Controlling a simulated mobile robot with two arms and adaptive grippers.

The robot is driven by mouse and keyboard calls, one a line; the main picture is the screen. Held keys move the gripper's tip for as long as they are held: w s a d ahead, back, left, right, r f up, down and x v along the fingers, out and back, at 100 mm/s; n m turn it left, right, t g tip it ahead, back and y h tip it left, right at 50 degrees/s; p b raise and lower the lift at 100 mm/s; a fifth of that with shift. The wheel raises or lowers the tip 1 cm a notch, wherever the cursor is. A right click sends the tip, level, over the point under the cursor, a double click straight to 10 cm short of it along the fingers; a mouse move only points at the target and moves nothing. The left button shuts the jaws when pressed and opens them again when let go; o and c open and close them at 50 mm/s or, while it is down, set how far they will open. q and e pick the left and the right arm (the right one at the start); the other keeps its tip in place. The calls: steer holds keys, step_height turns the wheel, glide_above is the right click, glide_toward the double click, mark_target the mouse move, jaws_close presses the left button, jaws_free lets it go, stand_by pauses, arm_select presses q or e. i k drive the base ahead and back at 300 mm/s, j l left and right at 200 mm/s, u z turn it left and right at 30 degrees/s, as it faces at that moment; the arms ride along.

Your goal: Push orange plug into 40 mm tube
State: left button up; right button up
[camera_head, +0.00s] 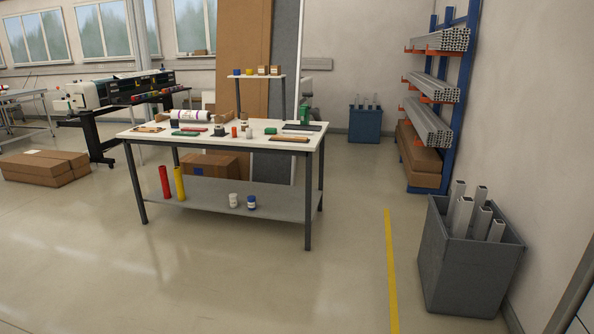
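A white-topped worktable (222,147) stands across the floor, some distance away. A small orange-red upright piece (234,131) is near the middle of its top; it is too small to tell whether it is the orange plug. Small grey and pale pieces (249,132) stand beside it. Short square metal tubes (462,214) stand upright in a dark grey bin (466,272) at the right. I cannot tell which tube is 40 mm. Neither of my grippers is in view.
A blue rack (466,62) with long metal profiles stands along the right wall. A red tube (165,182) and a yellow tube (179,184) stand on the table's lower shelf. Cardboard boxes (45,167) lie at left. The floor in front is clear, with a yellow line (391,270).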

mark_target(218, 121)
steer(key=i+j, duration=0.45)
steer(key=i+j+u, duration=0.1)
steer(key=i+j, duration=0.35)
steer(key=i, duration=0.2)
steer(key=i+j, duration=0.4)
steer(key=i, duration=0.15)
steer(key=i+j+u, duration=0.1)
steer(key=i+j, duration=0.3)
steer(key=i, duration=0.15)
steer(key=i+j, duration=0.35)
steer(key=i, duration=0.25)
steer(key=i+j+z, duration=0.15)
steer(key=i, duration=1.05)
